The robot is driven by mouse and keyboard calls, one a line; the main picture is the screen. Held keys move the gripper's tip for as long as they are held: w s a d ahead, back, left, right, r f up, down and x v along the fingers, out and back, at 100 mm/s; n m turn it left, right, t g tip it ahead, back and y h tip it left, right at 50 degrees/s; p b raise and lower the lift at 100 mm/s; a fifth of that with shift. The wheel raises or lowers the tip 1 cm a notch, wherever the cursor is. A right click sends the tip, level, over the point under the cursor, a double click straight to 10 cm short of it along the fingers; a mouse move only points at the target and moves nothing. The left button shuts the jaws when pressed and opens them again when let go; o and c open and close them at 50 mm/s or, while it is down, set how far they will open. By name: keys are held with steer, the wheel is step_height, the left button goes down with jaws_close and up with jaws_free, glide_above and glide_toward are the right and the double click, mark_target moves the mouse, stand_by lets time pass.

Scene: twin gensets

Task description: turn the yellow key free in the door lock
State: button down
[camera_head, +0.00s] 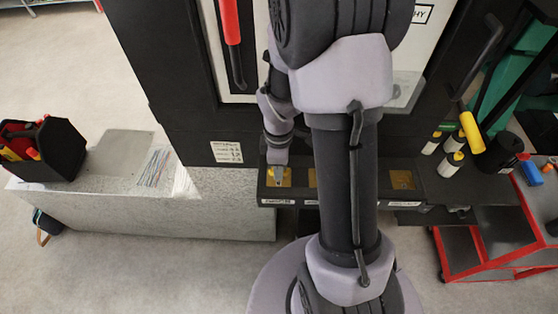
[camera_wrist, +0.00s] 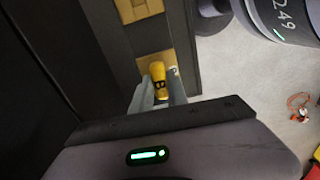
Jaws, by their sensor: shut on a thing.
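The yellow key (camera_wrist: 158,76) shows in the wrist view between the two grey fingers of my gripper (camera_wrist: 157,92). The gripper is shut on it. The key stands at a brass plate (camera_wrist: 152,60) set in a dark panel; how far it sits in the lock is hidden by the fingers. In the head view my gripper (camera_head: 278,178) reaches down to the leftmost brass plate (camera_head: 268,182) on the dark ledge below the cabinet door. The key is too small there to make out its angle.
More brass plates (camera_head: 402,180) lie along the ledge to the right, partly behind my arm. A concrete block (camera_head: 225,205) stands at left with a black tool box (camera_head: 45,148). Yellow-labelled bottles (camera_head: 452,165) and a red cart (camera_head: 490,240) are at right.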

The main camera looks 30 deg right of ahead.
steer(key=shift+n, duration=0.5)
steer(key=c, duration=1.2)
jaws_free()
step_height(320, 180, up, 8)
steer(key=p, duration=0.6)
steer(key=shift+f, duration=0.25)
